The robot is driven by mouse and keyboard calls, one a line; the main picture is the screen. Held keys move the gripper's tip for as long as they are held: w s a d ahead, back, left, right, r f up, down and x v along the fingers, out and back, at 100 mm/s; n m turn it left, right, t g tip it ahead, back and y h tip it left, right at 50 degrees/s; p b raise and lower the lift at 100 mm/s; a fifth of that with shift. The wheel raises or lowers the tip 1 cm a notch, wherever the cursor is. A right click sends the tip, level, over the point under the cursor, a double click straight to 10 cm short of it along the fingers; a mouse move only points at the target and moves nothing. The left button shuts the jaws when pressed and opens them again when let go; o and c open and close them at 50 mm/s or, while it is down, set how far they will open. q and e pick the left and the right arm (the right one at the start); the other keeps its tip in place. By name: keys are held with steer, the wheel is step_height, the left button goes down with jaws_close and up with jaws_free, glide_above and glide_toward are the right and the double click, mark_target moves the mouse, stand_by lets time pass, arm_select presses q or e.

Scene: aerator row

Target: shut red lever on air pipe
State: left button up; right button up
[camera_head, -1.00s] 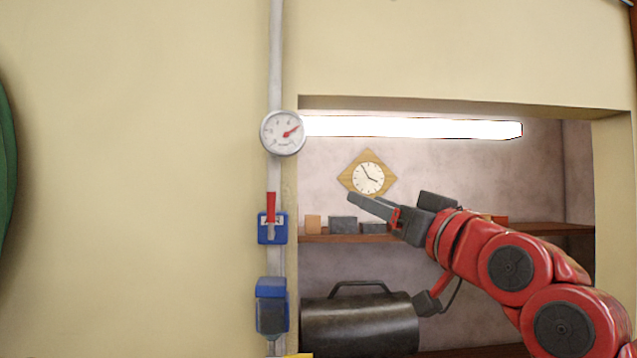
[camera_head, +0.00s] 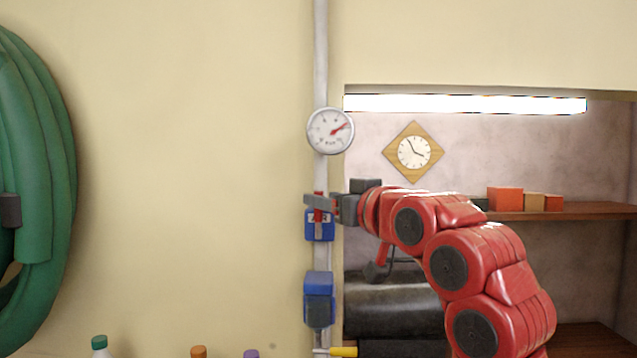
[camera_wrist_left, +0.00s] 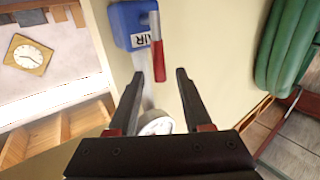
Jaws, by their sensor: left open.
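The red lever (camera_head: 318,215) stands upright on the blue valve body (camera_head: 320,232) marked AIR, on the grey vertical pipe (camera_head: 321,60). My left gripper (camera_head: 320,202) is at the lever, coming from the right in the head view, and partly covers it. In the left wrist view the red lever (camera_wrist_left: 158,48) reaches down from the blue valve body (camera_wrist_left: 130,25), its end between the open fingertips of my left gripper (camera_wrist_left: 160,76). I cannot tell whether a finger touches it. My right gripper is not in view.
A round gauge (camera_head: 330,131) sits on the pipe above the valve, and a second blue fitting (camera_head: 318,285) below. A green hose coil (camera_head: 40,170) hangs at the left. A shelf recess with a clock (camera_head: 414,152) is at the right.

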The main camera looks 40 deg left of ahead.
arm_select(q)
steer(key=shift+p+x, duration=0.4)
steer(key=shift+x, duration=1.25)
steer(key=shift+d, duration=0.1)
steer(key=shift+c, duration=0.3)
jaws_close()
